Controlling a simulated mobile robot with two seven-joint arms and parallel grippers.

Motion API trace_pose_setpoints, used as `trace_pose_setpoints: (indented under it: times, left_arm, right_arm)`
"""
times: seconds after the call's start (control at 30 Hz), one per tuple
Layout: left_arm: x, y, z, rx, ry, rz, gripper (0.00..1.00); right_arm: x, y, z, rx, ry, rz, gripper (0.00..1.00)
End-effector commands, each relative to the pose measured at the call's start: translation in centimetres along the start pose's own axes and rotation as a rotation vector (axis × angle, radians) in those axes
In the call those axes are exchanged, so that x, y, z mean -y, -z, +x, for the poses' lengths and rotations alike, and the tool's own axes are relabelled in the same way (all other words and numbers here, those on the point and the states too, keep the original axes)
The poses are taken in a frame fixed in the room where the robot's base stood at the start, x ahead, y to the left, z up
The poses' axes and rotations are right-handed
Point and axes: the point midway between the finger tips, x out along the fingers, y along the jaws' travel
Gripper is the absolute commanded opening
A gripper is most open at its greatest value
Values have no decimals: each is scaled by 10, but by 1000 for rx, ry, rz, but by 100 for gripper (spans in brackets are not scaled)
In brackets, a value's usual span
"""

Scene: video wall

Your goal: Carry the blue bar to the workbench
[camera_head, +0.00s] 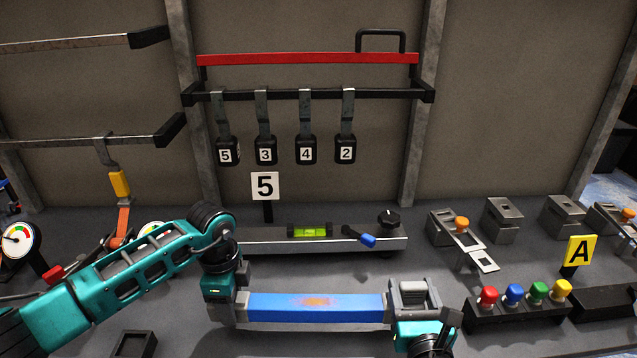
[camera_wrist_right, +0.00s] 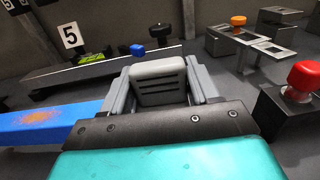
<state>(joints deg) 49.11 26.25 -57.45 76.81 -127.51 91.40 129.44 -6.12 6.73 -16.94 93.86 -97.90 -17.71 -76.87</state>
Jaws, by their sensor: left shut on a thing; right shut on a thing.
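The blue bar (camera_head: 315,308) lies level across the lower middle of the head view, with an orange-red patch at its middle and light grey end parts. My left gripper (camera_head: 236,306) is shut on its left end. My right gripper (camera_head: 402,298) is shut on its right end. In the right wrist view the blue bar (camera_wrist_right: 50,122) runs left from my right gripper (camera_wrist_right: 160,85). The grey workbench (camera_head: 400,270) spreads behind and below the bar. I cannot tell whether the bar touches its surface.
Behind the bar stands a grey rail (camera_head: 290,242) with a green level (camera_head: 310,230), a blue-tipped lever (camera_head: 360,237) and a "5" sign (camera_head: 265,186). A block with coloured knobs (camera_head: 512,312) stands to the right, near a yellow "A" sign (camera_head: 580,250). Numbered tags hang above.

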Motion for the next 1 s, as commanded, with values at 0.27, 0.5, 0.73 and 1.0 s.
trace_pose_setpoints:
  times: [0.27, 0.5, 0.73, 1.0]
  left_arm:
    - [0, 0, -8, -1, 4, -2, 0]
    - [-4, 0, -21, -2, 5, 0, 0]
    - [-8, 0, -32, -3, 4, -1, 0]
    - [-11, 0, -43, -4, 3, -2, 0]
  right_arm:
    - [0, -8, -1, -1, 3, 3, 0]
    - [-1, -20, -5, -1, 3, 6, 0]
    - [0, -32, -9, 5, 2, 2, 0]
    - [1, -43, -12, 7, 4, 2, 0]
